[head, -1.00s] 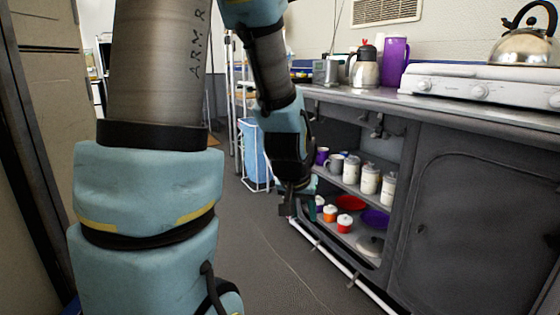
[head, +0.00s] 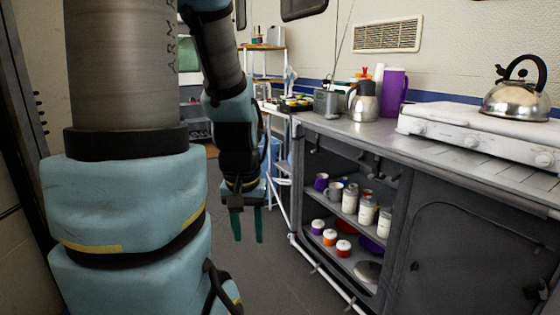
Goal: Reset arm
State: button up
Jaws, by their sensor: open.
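My gripper (head: 247,228) hangs from my arm in the middle of the head view, pointing down. Its two green fingers are apart, with nothing between them. It is over the open floor, left of the open shelf unit (head: 299,210) and clear of it. My arm bends down from the top of the view, with its large links filling the left side.
The counter (head: 395,130) runs along the right, with a kettle (head: 515,95), a white stove (head: 475,128), a steel jug (head: 363,103) and a purple pitcher (head: 393,92). Below, shelves hold mugs (head: 336,190) and jars (head: 349,200). The grey floor (head: 270,285) is free.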

notch_tip(320, 180, up, 19)
jog(key=p, duration=1.6)
jog(key=shift+r+p, duration=0.15)
jog(key=shift+p, duration=0.25)
